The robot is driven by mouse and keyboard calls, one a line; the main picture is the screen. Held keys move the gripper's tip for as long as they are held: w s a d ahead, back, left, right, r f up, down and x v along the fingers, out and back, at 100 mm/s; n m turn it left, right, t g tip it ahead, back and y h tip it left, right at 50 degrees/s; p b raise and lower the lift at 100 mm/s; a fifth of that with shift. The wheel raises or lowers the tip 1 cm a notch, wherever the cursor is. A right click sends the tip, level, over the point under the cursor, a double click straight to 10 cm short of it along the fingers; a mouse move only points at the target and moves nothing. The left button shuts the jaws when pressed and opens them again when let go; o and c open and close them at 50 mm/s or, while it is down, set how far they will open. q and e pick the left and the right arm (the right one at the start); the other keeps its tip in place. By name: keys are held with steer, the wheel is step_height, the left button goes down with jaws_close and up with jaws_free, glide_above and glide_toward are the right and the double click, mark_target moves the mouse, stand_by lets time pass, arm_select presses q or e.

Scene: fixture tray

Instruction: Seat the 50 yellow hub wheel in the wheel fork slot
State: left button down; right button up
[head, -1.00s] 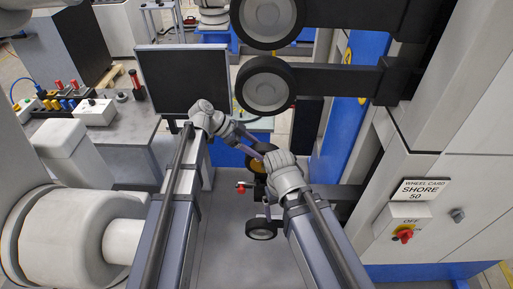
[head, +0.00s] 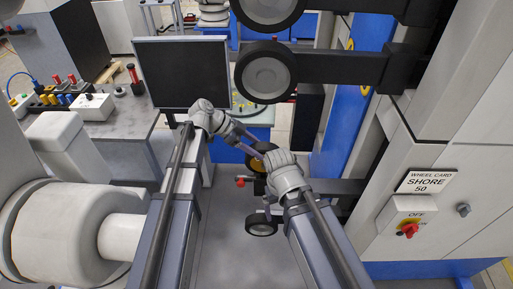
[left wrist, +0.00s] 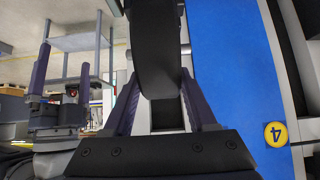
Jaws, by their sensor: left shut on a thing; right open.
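In the head view a dark wheel with a yellow hub (head: 256,163) shows partly, behind my right wrist. My left gripper (head: 247,150) reaches down to it. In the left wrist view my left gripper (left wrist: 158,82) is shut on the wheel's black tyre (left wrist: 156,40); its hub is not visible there. My right gripper's fingers stand apart and empty in the left wrist view (left wrist: 64,58); in the head view my right wrist mostly hides them. I cannot make out the fork slot clearly.
Large grey-hub wheels (head: 266,75) on dark arms stand at upper right. A smaller grey-hub wheel (head: 262,225) sits low in the middle. A monitor (head: 181,73) stands behind.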

mark_target(256, 159)
arm_select(q)
steer(key=shift+f+b, duration=2.75)
steer(key=shift+f, duration=0.15)
steer(key=shift+c, duration=0.6)
jaws_free()
steer(key=p+v, duration=0.5)
steer(key=v, duration=0.2)
steer(key=shift+a+r, duration=0.25)
steer(key=shift+a, duration=0.05)
